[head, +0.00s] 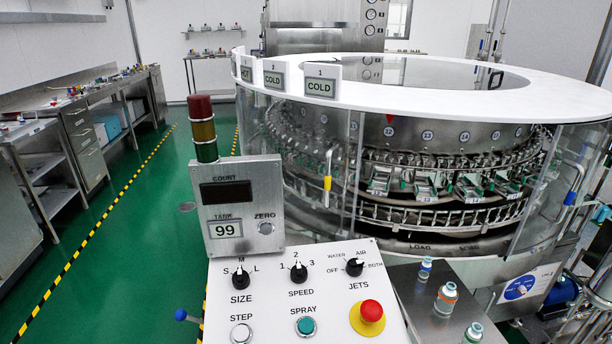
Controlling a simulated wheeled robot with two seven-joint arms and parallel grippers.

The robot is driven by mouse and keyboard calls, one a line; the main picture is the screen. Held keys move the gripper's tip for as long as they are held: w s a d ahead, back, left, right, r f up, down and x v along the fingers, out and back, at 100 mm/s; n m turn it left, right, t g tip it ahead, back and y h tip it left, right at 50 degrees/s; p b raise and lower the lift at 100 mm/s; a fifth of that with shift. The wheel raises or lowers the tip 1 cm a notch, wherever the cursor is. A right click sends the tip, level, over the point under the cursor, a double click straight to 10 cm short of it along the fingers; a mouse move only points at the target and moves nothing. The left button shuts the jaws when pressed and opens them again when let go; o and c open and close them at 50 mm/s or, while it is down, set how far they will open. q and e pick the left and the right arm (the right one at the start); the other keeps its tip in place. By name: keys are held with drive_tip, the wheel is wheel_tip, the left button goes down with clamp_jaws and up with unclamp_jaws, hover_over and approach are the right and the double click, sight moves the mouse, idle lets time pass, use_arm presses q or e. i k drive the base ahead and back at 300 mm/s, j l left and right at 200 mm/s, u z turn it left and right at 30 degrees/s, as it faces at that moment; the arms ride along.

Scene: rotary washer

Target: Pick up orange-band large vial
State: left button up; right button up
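Three small vials stand in a row on a steel side table (405,284) at the lower right of the head view. The middle vial (446,299) looks the largest, with an orange-brown band and a pale cap. The far vial (425,268) is smaller, with blue and some orange on it. The near vial (473,333) has a greenish cap and is cut by the bottom edge. Their finer markings are too small to read. Neither of my grippers shows.
A white control panel (260,315) with knobs and a red button (371,311) stands left of the vials. Behind is the round washer (440,165) with clear guards and a white top ring. Benches line the left wall; the green floor between is clear.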

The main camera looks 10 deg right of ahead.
sight(448, 296)
drive_tip(key=l+z, duration=0.1)
drive_tip(key=z, duration=0.25)
drive_tip(key=k+l+z, duration=0.1)
drive_tip(key=z, duration=0.25)
drive_tip(key=l+z, duration=0.3)
drive_tip(key=k+j, duration=0.05)
drive_tip(key=j, duration=0.05)
